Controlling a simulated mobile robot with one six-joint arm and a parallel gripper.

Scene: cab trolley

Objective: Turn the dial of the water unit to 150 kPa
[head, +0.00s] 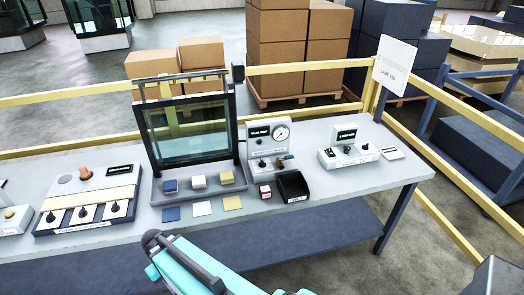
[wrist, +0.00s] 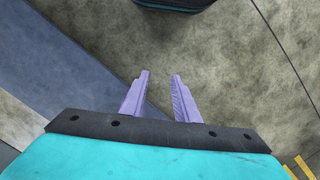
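The likely water unit (head: 268,145) is a small white box with a dark display, standing on the bench right of the glass panel. It carries a round gauge (head: 282,133) and a small dark dial (head: 262,163) on its lower front. The gauge reading and dial markings are too small to read. My gripper (wrist: 160,74) has two purple fingers standing apart with nothing between them. It is over the floor, away from the unit, which does not show in the wrist view.
The bench (head: 340,190) also holds a framed glass panel (head: 188,130), coloured blocks (head: 199,181), a black bin (head: 293,186), a panel with several knobs (head: 88,207) and another white unit (head: 347,152). A yellow rail (head: 300,67) runs behind. My turquoise arm crosses the bench's front edge.

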